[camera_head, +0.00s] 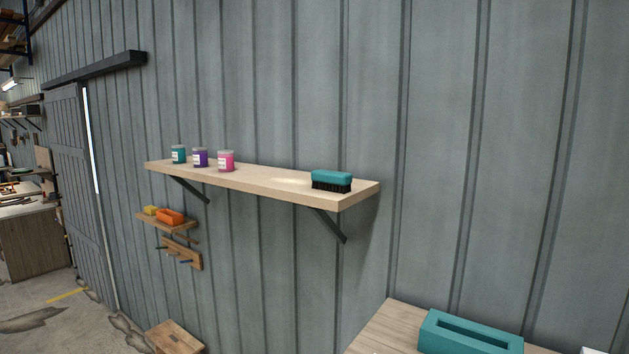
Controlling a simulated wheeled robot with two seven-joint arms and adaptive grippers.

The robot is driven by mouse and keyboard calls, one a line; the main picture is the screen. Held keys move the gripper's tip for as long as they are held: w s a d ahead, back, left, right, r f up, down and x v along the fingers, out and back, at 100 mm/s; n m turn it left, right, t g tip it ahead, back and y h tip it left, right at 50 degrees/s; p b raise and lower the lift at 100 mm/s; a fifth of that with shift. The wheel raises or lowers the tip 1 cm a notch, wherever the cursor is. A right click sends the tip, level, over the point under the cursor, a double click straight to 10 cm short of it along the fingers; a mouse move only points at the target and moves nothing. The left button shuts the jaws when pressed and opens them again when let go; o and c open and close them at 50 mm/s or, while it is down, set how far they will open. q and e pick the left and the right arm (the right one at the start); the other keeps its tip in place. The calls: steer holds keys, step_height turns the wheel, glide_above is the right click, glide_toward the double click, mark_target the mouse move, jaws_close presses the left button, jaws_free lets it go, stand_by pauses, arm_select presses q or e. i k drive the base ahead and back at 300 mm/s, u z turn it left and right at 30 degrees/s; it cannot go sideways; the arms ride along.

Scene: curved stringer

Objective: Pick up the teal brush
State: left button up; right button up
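The teal brush (331,178) lies on the right end of a light wooden wall shelf (258,184). Its teal back faces up and its black bristles face down on the board. Nothing touches it. Neither of my grippers is in view.
Teal, purple and pink jars (226,161) stand on the shelf's left part. Black brackets (330,225) hold the shelf to the grey ribbed wall. A teal slotted block (470,335) sits on a wooden surface (384,326) at lower right. A small rack holds an orange item (169,217) at lower left.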

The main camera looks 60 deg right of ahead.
mark_target(339, 182)
steer(key=z, duration=1.55)
